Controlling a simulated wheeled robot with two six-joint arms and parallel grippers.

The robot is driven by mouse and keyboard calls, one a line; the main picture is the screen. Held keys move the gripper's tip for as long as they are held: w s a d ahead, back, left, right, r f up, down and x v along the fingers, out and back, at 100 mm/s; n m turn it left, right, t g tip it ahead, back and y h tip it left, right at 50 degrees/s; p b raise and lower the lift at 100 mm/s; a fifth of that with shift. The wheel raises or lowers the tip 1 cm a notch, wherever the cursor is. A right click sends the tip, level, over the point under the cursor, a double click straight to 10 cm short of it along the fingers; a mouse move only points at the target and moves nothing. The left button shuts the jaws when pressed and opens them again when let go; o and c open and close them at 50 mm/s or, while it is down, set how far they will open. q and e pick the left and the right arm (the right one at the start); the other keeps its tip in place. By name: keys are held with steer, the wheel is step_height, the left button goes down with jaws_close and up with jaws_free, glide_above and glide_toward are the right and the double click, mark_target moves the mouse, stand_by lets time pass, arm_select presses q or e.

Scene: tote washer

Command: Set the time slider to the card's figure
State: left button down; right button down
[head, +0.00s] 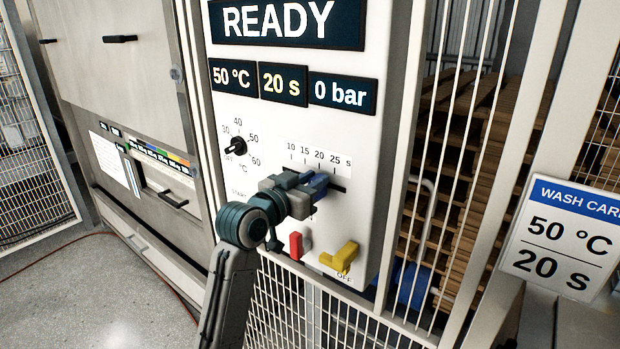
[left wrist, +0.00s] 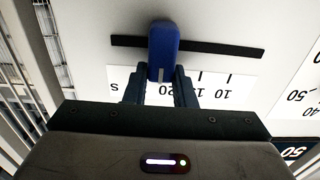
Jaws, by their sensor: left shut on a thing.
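The time slider's blue knob (head: 319,186) sits in its dark slot on the white panel, beneath a scale marked 10, 15, 20 and 25 s. My left gripper (head: 309,188) is shut on the knob and partly hides it. In the left wrist view the knob (left wrist: 163,45) is between the fingers (left wrist: 160,80), and its pale line points at the 20 mark of the upside-down scale. The time display (head: 283,84) reads 20 s. The wash card (head: 563,238) at the right reads 50 °C and 20 s. My right gripper is out of view.
The large display (head: 288,20) reads READY; others read 50 °C (head: 233,76) and 0 bar (head: 340,93). A black temperature dial (head: 236,146) is left of the slider. A red button (head: 298,245) and a yellow switch (head: 341,257) sit below my gripper.

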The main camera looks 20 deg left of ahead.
arm_select(q)
steer(key=shift+w+a+r, duration=0.1)
steer(key=shift+w+a, duration=0.05)
steer(key=shift+a, duration=0.2)
steer(key=c, duration=1.3)
jaws_free()
steer(key=shift+w+a, duration=0.15)
steer(key=shift+a, duration=0.3)
steer(key=shift+c, duration=0.2)
steer(key=shift+o, duration=0.7)
steer(key=shift+w+a+f, duration=0.1)
steer(key=shift+f, duration=0.1)
steer(key=shift+d, duration=0.25)
steer(key=b+v, duration=0.4)
steer(key=v, duration=0.7)
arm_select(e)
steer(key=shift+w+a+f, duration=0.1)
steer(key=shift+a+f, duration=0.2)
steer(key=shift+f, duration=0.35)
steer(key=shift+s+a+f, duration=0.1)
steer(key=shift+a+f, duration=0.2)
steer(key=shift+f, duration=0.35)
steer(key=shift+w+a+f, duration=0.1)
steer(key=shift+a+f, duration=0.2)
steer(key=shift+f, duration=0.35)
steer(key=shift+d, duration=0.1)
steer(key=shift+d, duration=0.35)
